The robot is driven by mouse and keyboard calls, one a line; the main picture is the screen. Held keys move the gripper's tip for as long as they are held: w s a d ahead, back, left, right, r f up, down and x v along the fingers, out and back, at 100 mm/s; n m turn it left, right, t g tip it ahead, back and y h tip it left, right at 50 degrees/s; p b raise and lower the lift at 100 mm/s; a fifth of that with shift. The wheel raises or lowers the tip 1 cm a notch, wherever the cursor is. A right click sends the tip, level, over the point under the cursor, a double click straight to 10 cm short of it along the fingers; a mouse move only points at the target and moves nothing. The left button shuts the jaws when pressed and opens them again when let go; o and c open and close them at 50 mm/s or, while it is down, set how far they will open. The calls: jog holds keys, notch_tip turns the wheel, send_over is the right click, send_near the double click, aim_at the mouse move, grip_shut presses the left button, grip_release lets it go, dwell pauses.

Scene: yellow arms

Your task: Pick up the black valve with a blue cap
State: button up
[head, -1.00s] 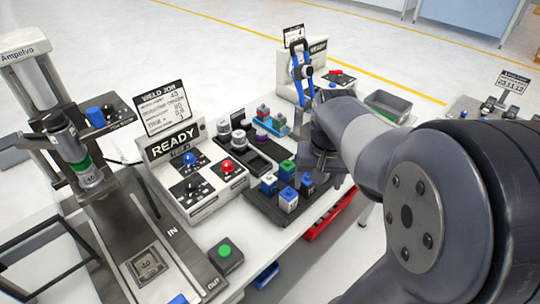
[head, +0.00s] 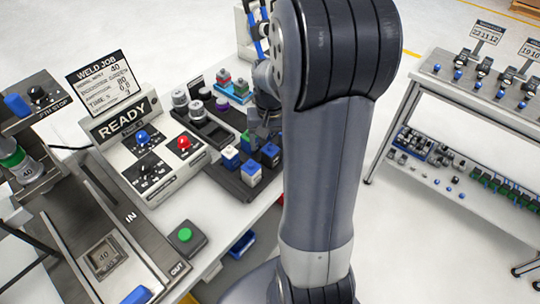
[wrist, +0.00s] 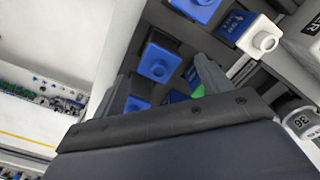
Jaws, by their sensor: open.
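A dark block with a blue cap (head: 270,151), which looks like the black valve, stands on the dark tray (head: 233,184) at the table's edge. My gripper (head: 263,130) is just behind this group, partly hidden by my arm. In the wrist view my gripper (wrist: 165,80) is open, its two fingers apart over the blocks. A dark block with a blue cap (wrist: 158,62) shows between and beyond the fingertips. Other blue and green pieces are partly covered by the gripper.
A white READY control box (head: 150,150) with blue and red knobs stands left of the tray. Grey round parts (head: 190,103) sit in a dark holder behind. A green button box (head: 184,238) is near the front. A shelf rack (head: 470,110) stands at right across open floor.

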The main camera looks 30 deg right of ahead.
aim_at(270, 152)
jog(key=f, duration=0.4)
jog(key=shift+s+a+f, duration=0.1)
jog(key=shift+s+a, duration=0.05)
jog(key=shift+s, duration=0.05)
jog(key=c, duration=1)
